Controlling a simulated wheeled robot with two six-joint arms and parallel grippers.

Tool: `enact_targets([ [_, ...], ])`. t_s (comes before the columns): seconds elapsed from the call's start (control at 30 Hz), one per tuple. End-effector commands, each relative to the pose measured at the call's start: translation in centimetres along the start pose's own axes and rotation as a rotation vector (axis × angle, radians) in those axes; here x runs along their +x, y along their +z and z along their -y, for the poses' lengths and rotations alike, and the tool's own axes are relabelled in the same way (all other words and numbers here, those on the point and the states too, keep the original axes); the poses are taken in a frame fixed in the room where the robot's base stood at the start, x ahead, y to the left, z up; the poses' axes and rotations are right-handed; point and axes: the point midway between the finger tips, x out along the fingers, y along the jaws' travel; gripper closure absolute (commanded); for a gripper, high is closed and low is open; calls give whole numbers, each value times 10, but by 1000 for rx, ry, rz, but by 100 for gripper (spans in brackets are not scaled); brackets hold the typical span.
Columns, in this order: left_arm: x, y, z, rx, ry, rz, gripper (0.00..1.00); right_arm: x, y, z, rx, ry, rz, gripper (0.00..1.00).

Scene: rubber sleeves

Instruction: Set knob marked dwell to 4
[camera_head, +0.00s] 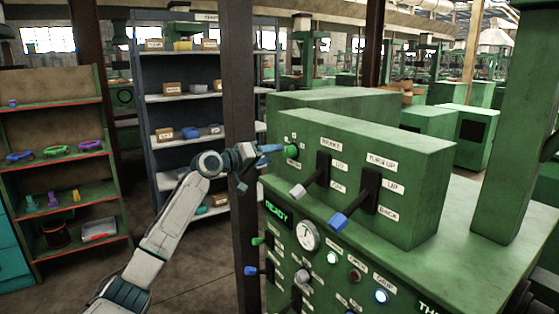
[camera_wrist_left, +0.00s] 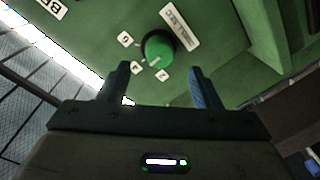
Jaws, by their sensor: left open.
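A round green knob (camera_head: 292,151) sits on the left end of the front of the green machine's upper box, with small white number labels around it. The left wrist view shows the knob (camera_wrist_left: 159,49) face on, with a longer label (camera_wrist_left: 180,27) beside it that is upside down and hard to read. The knob's setting cannot be made out. My left gripper (camera_head: 272,153) is open and points at the knob. In the left wrist view its two fingers (camera_wrist_left: 159,82) stand apart, with the knob just beyond and between their tips. My right gripper is not in view.
Two levers, one with a grey handle (camera_head: 298,191) and one with a blue handle (camera_head: 338,220), stick out right of the knob. A gauge (camera_head: 308,236), lamps and more levers are below. Shelves (camera_head: 185,97) stand behind my left arm.

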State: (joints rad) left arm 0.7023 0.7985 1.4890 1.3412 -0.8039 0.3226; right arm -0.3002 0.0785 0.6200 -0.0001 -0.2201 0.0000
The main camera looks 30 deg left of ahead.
Motion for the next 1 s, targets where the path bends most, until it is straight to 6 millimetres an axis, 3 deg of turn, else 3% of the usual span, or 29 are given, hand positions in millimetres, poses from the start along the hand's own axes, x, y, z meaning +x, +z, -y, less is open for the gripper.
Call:
enact_targets([
  [0.2, -35, 2, 3, 3, -3, 0, 42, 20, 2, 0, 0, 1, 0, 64],
  [0.4, -50, 1, 2, 1, -1, 0, 42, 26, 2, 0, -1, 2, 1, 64],
  [1.0, -54, 0, 0, -1, 0, 0, 42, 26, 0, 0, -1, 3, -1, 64],
])
